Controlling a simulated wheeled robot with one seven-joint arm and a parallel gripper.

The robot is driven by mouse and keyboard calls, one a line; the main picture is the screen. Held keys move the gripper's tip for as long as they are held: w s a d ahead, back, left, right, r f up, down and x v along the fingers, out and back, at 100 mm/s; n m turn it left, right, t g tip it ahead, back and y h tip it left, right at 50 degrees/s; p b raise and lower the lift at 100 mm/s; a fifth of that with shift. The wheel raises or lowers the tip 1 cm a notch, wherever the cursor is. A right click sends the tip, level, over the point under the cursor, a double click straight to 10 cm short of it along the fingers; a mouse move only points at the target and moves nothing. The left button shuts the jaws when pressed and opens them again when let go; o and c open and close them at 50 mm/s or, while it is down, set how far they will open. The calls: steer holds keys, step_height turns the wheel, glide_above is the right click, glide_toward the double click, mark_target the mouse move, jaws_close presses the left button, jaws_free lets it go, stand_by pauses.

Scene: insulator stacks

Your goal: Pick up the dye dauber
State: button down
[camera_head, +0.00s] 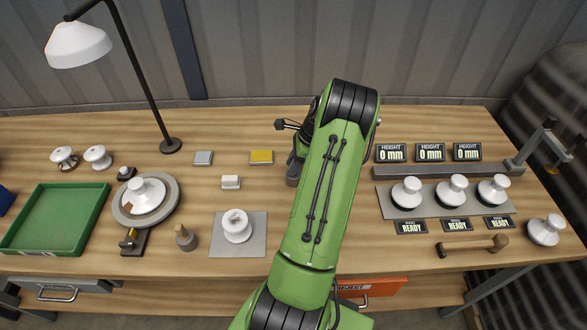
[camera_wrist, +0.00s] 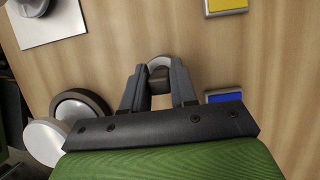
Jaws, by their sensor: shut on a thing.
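My gripper (camera_wrist: 158,69) is shut on a small dark thing with a pale round end, which I take for the dye dauber (camera_wrist: 160,76). It sits between the two grey fingers in the wrist view. I cannot tell whether it touches the table or hangs just above it. In the head view my green arm reaches over the middle of the table and hides the dauber and most of the gripper.
A yellow pad (camera_head: 261,157), grey pad (camera_head: 203,158) and white block (camera_head: 231,182) lie left of my arm. A blue pad (camera_wrist: 223,96) lies beside the gripper. A white insulator (camera_head: 237,228) stands on a grey sheet. The green tray (camera_head: 95,200) is far left.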

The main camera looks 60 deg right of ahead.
step_height(320, 180, up, 10)
steer(key=shift+r+p, duration=0.1)
steer(key=shift+p, duration=0.55)
